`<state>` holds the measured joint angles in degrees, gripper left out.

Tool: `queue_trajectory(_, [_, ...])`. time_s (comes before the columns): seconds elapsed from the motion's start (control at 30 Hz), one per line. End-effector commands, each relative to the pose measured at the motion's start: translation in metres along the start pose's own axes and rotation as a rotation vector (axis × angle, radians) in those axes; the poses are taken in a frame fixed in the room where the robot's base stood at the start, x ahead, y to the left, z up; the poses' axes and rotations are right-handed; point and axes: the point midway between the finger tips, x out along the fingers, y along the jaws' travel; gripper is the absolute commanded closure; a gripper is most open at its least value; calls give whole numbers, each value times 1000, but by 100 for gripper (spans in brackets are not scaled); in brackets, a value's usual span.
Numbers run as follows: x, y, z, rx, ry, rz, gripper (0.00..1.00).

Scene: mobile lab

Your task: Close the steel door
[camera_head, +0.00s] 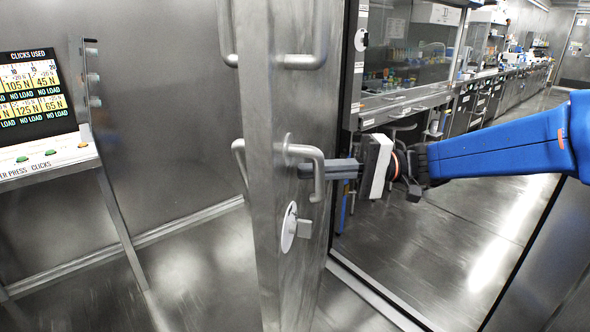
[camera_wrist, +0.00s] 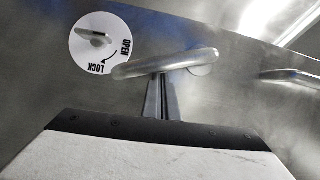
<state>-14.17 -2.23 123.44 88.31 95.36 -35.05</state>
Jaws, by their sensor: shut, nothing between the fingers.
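The steel door (camera_head: 262,120) stands open, seen nearly edge-on in the head view, with its broad face turned right. A bent lever handle (camera_head: 318,186) sits on that face; it also shows in the wrist view (camera_wrist: 165,65). My gripper (camera_head: 303,170) reaches in from the right, its fingers shut and empty at the lever. In the wrist view the lever bar crosses in front of my fingertips (camera_wrist: 162,80) and partly hides them; I cannot tell if they touch it. A white lock dial (camera_wrist: 98,42) marked OPEN and LOCK is beside the lever; the head view shows it below (camera_head: 290,228).
A pull handle (camera_head: 306,61) is higher on the door. A sloped console (camera_head: 40,157) with a screen and buttons stands left. Right of the door, a doorway frame (camera_head: 350,270) opens onto a lab with benches (camera_head: 405,103) and clear floor (camera_head: 440,240).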

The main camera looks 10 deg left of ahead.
Motion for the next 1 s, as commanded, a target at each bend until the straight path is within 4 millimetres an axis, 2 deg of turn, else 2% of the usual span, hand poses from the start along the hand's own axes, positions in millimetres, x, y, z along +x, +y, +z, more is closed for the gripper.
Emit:
queue_trajectory(0.3, [-62,-3,14,0,4,0,100])
queue_trajectory(0.5, [-93,-4,19,0,3,-1,100])
queue_trajectory(0.73, [-115,-4,22,-1,2,0,100])
queue_trajectory(1.0, [-122,-5,24,-1,0,-1,100])
